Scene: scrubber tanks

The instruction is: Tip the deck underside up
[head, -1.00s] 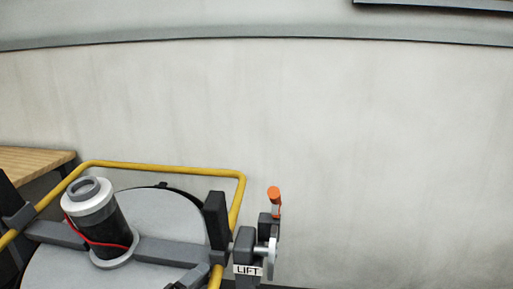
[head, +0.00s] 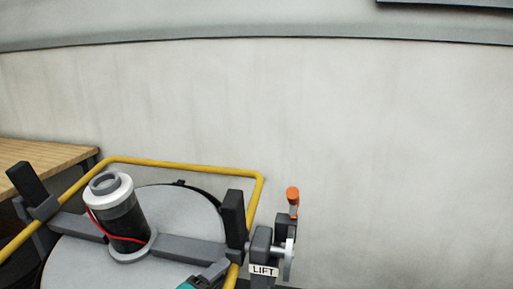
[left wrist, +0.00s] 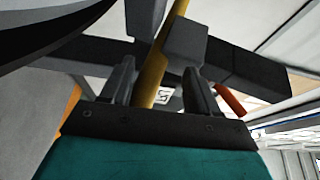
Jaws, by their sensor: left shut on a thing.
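The deck (head: 185,205) is a pale grey round disc with a grey crossbar and a black-and-grey motor (head: 122,220) standing on its upper side, with a red cable. A yellow tubular bar (head: 185,164) runs around it. My left gripper (head: 222,268) is at the bottom edge of the head view, by the bar's near right part. In the left wrist view its fingers (left wrist: 157,80) are shut on the yellow bar (left wrist: 151,80), one on each side. The deck's underside is hidden in the head view. My right gripper is not in view.
A stand marked LIFT (head: 263,271) with an orange-tipped lever (head: 292,196) is right of the deck. A wooden tabletop (head: 40,154) is at the far left. A pale wall (head: 370,150) is behind; the area at right looks clear.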

